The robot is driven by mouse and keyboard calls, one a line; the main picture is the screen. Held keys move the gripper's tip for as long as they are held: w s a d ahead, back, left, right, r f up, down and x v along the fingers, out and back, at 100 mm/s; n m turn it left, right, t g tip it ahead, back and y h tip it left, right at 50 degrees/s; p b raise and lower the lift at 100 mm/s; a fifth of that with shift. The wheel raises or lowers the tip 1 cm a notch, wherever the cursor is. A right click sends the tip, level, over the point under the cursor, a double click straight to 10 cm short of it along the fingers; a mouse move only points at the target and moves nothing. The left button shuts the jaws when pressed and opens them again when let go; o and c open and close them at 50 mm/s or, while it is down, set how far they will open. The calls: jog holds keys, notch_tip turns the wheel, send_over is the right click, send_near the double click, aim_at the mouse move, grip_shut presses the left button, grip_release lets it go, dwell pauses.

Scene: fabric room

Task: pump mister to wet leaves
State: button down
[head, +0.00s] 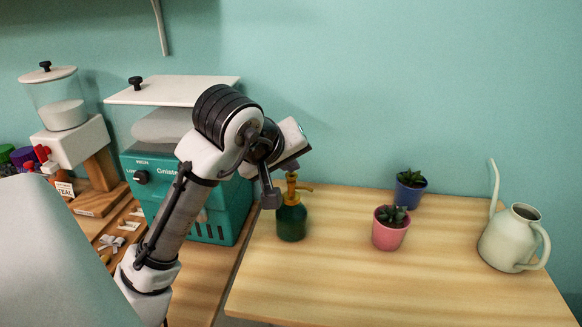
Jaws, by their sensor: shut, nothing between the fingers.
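The mister (291,220) is a dark green bottle with a brass pump top, upright at the left side of the light wooden table (400,285). My gripper (292,168) is shut and empty, pointing down at the top of the mister. I cannot tell whether it touches the pump head. The mister's nozzle points right. Two potted plants with dark leaves stand to its right: one in a pink pot (388,236), one in a blue pot (408,192) farther back.
A pale watering can (512,238) stands at the table's right. A teal machine with a white lid (170,97) stands left, behind my arm. A white-lidded hopper (62,105) and small items are farther left. The table's front middle is clear.

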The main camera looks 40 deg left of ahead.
aim_at(289, 177)
jog(key=shift+f, duration=0.1)
dwell(0.4)
jog(key=shift+f, duration=0.4)
jog(key=shift+r, duration=0.35)
jog(key=shift+r+p, duration=0.15)
jog(key=shift+p, duration=0.2)
notch_tip(289, 177, up, 6)
jog(key=p, duration=0.5)
dwell(0.9)
